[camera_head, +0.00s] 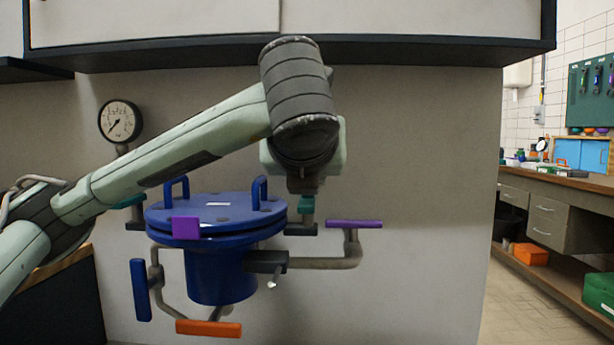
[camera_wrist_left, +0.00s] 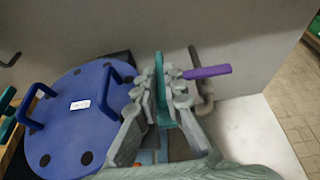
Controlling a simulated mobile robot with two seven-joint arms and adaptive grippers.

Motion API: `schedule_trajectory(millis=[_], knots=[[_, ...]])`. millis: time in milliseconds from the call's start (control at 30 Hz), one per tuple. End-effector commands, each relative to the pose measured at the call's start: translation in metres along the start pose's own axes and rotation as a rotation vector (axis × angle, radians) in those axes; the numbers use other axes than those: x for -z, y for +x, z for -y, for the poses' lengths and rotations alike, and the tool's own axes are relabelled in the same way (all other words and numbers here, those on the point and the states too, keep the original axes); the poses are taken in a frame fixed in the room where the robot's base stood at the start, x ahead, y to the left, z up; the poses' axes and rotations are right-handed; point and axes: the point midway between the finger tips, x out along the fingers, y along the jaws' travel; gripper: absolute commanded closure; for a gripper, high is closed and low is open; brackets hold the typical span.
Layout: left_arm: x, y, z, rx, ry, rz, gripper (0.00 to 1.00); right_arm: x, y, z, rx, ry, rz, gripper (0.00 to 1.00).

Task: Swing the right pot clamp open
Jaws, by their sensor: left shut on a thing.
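The blue pot (camera_head: 222,276) has a round blue lid (camera_head: 215,217) with two upright blue handles. The right pot clamp (camera_head: 306,205) has a teal handle on a dark base at the lid's right edge. My left gripper (camera_head: 305,196) points down over this clamp, its fingers mostly hidden by my arm. In the left wrist view, my left gripper (camera_wrist_left: 168,82) is shut on the teal handle (camera_wrist_left: 160,88), which shows between the fingers. The left pot clamp (camera_head: 130,202), also teal, is at the lid's left edge, partly behind my arm. My right gripper is not in view.
A purple-handled valve (camera_head: 354,223) stands close to the clamp's right on a bent pipe. A blue handle (camera_head: 141,290) and an orange handle (camera_head: 208,328) sit lower left. A gauge (camera_head: 120,122) is behind. A dark-edged cabinet (camera_head: 290,55) hangs above my arm.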

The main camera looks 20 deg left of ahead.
Motion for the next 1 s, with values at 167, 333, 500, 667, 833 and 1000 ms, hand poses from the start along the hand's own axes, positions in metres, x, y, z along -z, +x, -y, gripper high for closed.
schedule_trajectory(millis=[167,333,500,667,833,1000], knots=[[0.003,0.001,0.000,0.000,0.004,-0.006,0.77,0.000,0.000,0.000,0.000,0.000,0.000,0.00],[0.002,0.001,0.000,0.000,0.003,-0.004,0.70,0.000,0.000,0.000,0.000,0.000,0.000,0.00],[0.001,0.000,0.000,0.000,0.002,-0.003,0.70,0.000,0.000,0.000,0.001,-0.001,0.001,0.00],[-0.001,-0.008,0.001,0.003,0.004,0.002,0.70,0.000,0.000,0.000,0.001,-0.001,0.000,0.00],[-0.002,-0.029,0.000,0.001,0.003,0.006,0.70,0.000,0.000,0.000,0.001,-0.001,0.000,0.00],[-0.002,-0.061,0.000,0.001,0.003,0.007,0.70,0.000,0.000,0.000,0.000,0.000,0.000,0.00]])
